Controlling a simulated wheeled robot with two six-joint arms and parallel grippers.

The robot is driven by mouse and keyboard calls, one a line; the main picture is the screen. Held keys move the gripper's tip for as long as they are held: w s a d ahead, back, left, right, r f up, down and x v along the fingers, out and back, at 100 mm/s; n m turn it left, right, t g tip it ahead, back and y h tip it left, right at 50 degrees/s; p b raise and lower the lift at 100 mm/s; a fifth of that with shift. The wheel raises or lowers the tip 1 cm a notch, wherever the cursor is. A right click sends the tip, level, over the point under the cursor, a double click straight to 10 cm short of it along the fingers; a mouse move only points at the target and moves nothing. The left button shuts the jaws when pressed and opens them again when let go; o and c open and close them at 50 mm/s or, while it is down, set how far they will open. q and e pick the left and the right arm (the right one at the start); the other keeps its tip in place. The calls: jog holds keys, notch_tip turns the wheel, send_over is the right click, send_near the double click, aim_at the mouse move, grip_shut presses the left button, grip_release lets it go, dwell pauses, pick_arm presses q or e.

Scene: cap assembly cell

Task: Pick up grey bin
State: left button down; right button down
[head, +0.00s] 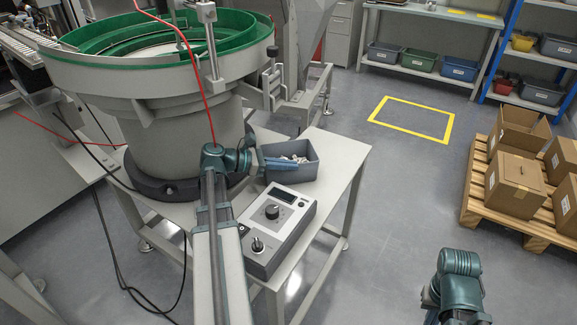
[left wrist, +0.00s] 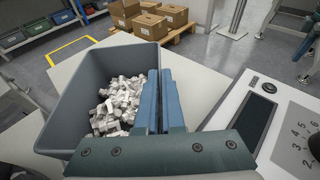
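The grey bin (head: 307,171) stands at the right back part of the feeder table (head: 345,160), beside the bowl feeder. It holds many small pale parts. It fills the left of the left wrist view (left wrist: 80,80), upright. My left gripper (head: 287,163) reaches it from the left. In the left wrist view its two blue fingers (left wrist: 158,85) lie close together at the bin's side wall, one inside and one outside, with the wall between them. I cannot see the bin's underside clear of the table. Of my right arm only a teal joint shows, at the lower right of the head view.
A control box (head: 278,228) with knobs sits in front of the bin. The bowl feeder (head: 170,60) stands behind left. A pallet (head: 475,205) with cardboard boxes is at the right. Yellow tape (head: 410,133) marks open floor. Shelves (head: 440,12) with coloured bins stand behind.

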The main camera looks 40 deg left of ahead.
pick_arm(q)
jog(key=shift+r, duration=0.1)
notch_tip(320, 180, up, 10)
jog(key=p, duration=1)
